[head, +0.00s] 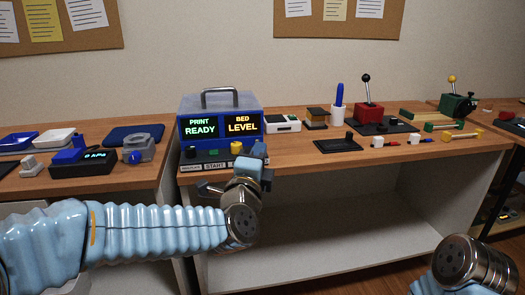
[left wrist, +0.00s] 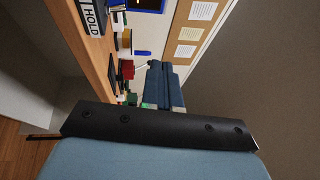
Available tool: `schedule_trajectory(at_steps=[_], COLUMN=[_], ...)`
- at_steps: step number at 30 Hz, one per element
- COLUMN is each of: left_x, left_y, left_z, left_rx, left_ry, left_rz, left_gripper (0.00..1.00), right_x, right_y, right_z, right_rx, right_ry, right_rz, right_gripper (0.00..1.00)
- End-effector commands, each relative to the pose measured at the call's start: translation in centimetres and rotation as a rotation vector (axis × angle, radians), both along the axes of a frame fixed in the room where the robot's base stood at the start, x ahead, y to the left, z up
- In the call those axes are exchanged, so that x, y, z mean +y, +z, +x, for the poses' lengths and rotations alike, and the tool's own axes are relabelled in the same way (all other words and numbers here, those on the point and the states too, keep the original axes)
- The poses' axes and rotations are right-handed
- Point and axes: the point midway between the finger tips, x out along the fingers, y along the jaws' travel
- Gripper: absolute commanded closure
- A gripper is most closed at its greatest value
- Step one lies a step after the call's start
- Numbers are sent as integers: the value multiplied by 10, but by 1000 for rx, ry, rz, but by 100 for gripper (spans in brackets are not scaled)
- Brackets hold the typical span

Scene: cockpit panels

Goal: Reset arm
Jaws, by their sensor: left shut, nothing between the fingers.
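My left arm comes in from the left of the head view, in a pale blue ribbed sleeve. Its left gripper (head: 258,152) is shut and empty, just in front of the blue panel box (head: 218,103), near its lower right corner. I cannot tell whether it touches the box. The box's screens read "PRINT READY" and "BED LEVEL", and buttons run below them, partly hidden by my gripper. The left wrist view shows the left gripper's blue fingers (left wrist: 165,85) together.
The wooden bench (head: 290,150) also holds a white device (head: 283,124), a red lever box (head: 369,113), a green lever unit (head: 456,105) and a black tray (head: 338,146). A left table (head: 110,182) carries trays and a digital display box (head: 84,163). Open space lies before the bench.

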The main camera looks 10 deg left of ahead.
Motion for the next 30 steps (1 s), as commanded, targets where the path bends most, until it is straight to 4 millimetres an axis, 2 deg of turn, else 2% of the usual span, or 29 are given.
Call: schedule_trajectory(at_steps=[4, 13, 15, 17, 20, 23, 24, 26, 27, 29, 30], left_x=[1, 1, 0, -2, -5, -4, -2, 2, 6, 12, 16], left_y=[2, 2, -5, -21, -75, -157, -193, -247, -281, -332, -365], left_z=[-7, -7, -5, -1, 11, 18, 17, 11, 4, -12, -26], left_rx=[0, 1, 15, 50, 171, 368, 458, 594, 684, 819, 908], left_ry=[0, 0, -5, -17, -50, -66, -61, -36, -9, 49, 99], left_rz=[0, 0, -9, -35, -128, -290, -368, -494, -582, -718, -814], left_gripper=[100, 100, 100, 100, 100, 100, 100, 100, 100, 100, 100], right_x=[0, 0, 0, 0, 0, 0, 0, 0, 0, 0, 0], right_y=[0, 0, 0, 0, 0, 0, 0, 0, 0, 0, 0], right_z=[0, 0, 0, 0, 0, 0, 0, 0, 0, 0, 0], right_rx=[0, 0, 0, 0, 0, 0, 0, 0, 0, 0, 0], right_ry=[0, 0, 0, 0, 0, 0, 0, 0, 0, 0, 0], right_rz=[0, 0, 0, 0, 0, 0, 0, 0, 0, 0, 0], right_gripper=[54, 54, 54, 54, 54, 54, 54, 54, 54, 54, 54])
